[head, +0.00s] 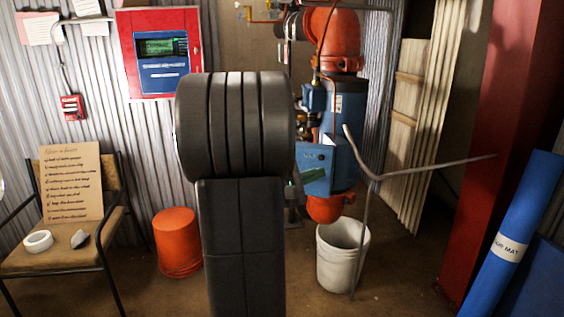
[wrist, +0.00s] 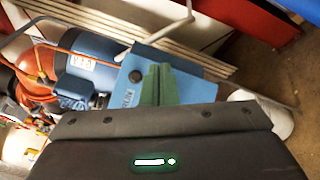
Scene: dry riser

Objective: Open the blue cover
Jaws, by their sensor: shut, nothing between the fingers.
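The blue cover (head: 317,160) is a flat light-blue plate on the front of the blue pipe body, with a small label on it. In the wrist view the blue cover (wrist: 196,90) lies behind my gripper (wrist: 158,72). Its green fingers are together and empty, overlapping the plate's middle. In the head view my gripper (head: 308,175) shows only as a bit of green at the plate's lower left; my arm hides the rest. I cannot tell whether the fingers touch the cover, or whether it is ajar.
A bent grey pipe (head: 420,168) reaches across just right of the cover. A white bucket (head: 340,262) stands below, and an orange bucket (head: 177,243) is at left. A red column (head: 500,130) and rolled blue mat (head: 510,245) are at right. A chair (head: 70,258) stands far left.

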